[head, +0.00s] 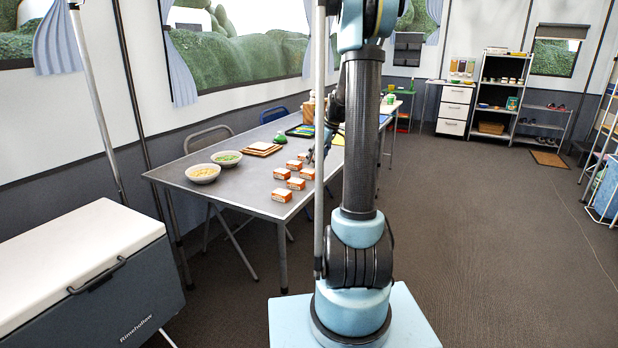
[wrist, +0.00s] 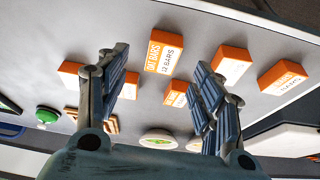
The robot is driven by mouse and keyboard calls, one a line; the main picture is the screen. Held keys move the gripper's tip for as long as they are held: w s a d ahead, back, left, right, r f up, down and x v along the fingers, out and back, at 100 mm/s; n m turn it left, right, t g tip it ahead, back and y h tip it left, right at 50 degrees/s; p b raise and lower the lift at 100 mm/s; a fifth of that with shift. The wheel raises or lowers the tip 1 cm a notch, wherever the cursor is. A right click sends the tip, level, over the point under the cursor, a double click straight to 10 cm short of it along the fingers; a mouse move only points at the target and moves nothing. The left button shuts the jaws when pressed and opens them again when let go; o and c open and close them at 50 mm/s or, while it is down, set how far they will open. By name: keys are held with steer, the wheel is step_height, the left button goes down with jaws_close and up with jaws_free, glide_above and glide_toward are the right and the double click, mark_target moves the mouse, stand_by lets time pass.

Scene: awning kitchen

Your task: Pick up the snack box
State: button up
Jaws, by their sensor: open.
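Several small orange-and-white snack boxes lie in a group on the grey table (head: 240,196), near its right edge; one nearer box (head: 282,195) is clear in the head view. In the wrist view, my gripper (wrist: 162,60) is open, with its two fingers spread apart. A box lettered "OAT BARS" (wrist: 164,52) shows in the gap between the fingers, with no visible contact. In the head view, my arm hides most of my gripper.
Two bowls (head: 202,173) (head: 227,158), a stack of wooden boards (head: 262,149) and a green item (head: 280,138) stand farther left on the table. A cooler (head: 75,270) stands at front left. Chairs (head: 208,138) line the table's far side.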

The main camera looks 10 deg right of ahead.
mark_target(310, 171)
steer(key=shift+s+x, duration=0.2)
steer(key=shift+x, duration=2.95)
steer(key=shift+a, duration=0.1)
steer(key=c, duration=1.1)
